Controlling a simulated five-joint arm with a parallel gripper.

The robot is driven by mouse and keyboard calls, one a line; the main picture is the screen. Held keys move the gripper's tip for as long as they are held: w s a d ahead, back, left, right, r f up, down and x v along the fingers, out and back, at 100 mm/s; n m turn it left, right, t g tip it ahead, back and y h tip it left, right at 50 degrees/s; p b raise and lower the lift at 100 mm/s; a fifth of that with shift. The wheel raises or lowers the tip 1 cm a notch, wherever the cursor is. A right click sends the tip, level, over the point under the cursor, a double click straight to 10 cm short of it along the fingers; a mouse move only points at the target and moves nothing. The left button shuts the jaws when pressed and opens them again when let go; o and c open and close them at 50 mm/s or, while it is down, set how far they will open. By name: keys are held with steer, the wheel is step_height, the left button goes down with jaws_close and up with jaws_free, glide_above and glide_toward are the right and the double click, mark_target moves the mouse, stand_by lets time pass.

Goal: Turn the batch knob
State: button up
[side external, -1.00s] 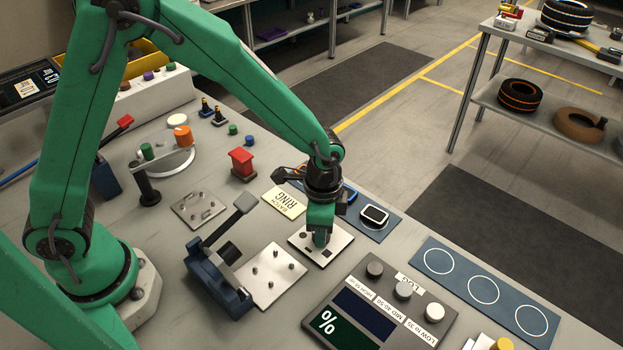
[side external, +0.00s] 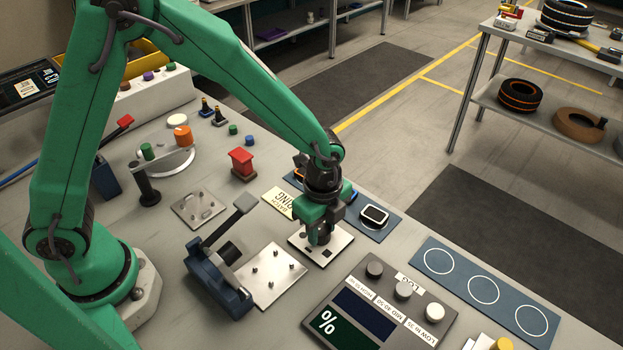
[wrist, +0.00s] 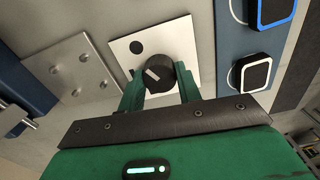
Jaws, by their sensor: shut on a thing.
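The batch knob (wrist: 158,75) is a round black knob with a light pointer bar, on a pale square plate (wrist: 182,32). The plate also shows in the side view (side external: 340,247). In the wrist view my gripper (wrist: 160,84) has its two green fingers on either side of the knob, shut on it. In the side view my gripper (side external: 320,232) points straight down over the plate and hides most of the knob. The knob's pointer bar is tilted in the wrist view.
A yellow label (side external: 278,201) lies behind the plate, partly covered by my gripper. A blue toggle clamp (side external: 218,277) and a studded metal plate (side external: 266,277) stand to the left. A console (side external: 375,310) is in front. A blue mat with a white-rimmed square (side external: 374,215) is to the right.

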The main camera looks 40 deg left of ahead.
mark_target(321, 229)
stand_by(0.4)
steer(key=o, duration=1)
steer(key=shift+r, duration=0.1)
steer(key=shift+r, duration=3.85)
steer(key=shift+a+r, duration=0.1)
